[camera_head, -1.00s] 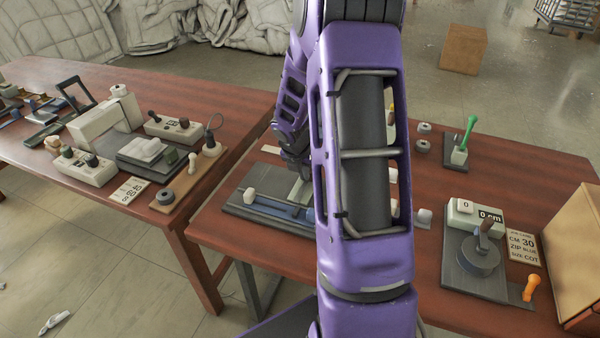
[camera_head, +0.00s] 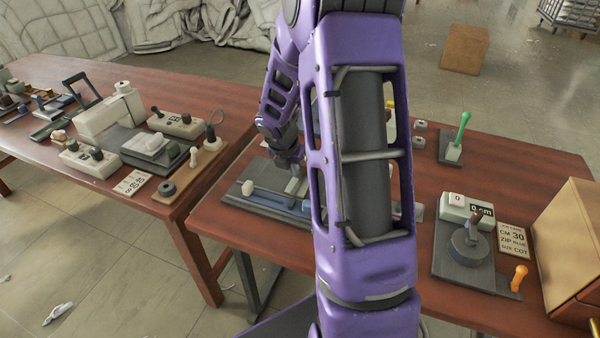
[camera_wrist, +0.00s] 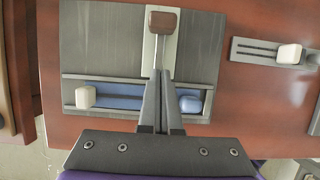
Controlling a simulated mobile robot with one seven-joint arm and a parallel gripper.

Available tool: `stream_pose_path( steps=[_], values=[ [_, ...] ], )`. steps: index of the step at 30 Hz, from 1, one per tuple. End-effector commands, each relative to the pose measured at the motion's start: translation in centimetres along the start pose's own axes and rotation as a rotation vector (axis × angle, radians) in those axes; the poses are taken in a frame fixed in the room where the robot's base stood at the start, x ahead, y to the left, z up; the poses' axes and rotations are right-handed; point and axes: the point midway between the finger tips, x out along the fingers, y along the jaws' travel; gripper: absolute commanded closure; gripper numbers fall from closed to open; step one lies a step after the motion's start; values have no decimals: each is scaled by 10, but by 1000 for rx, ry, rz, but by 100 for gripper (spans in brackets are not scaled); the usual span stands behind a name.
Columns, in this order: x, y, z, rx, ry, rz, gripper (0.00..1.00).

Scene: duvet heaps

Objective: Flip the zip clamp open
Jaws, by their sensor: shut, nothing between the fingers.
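In the wrist view a grey board (camera_wrist: 95,40) carries a slotted track with a blue strip (camera_wrist: 120,102) in it. A white block (camera_wrist: 85,97) sits at the strip's left end and a blue block (camera_wrist: 190,104) at the right. A lever with a brown grip (camera_wrist: 163,22), apparently the zip clamp, lies over a pale plate (camera_wrist: 151,42). My gripper (camera_wrist: 161,76) is shut and empty, its tips over the lever's thin rod, short of the grip. I cannot tell if they touch. In the head view my gripper (camera_head: 290,163) is above the board (camera_head: 240,203), partly hidden by my arm.
Right of the board is a slotted rail with a white block (camera_wrist: 289,54). A green-handled lever (camera_head: 461,130), a dial device (camera_head: 468,246), an orange handle (camera_head: 520,276) and a wooden cabinet (camera_head: 572,240) stand on the right. Another cluttered table (camera_head: 215,105) is at left.

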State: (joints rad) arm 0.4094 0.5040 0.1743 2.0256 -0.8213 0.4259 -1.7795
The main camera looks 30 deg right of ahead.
Motion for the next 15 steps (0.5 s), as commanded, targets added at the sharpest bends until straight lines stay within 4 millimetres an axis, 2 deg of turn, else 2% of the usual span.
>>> stream_pose_path(
  steps=[1, 6, 10, 15],
  values=[
    [-17, 0, 2, 0, -1, 2, 100],
    [-49, 0, 1, 0, 1, 1, 100],
    [-63, 0, 0, -1, 2, 0, 100],
    [-69, 0, -1, -1, 3, -1, 100]
  ],
)
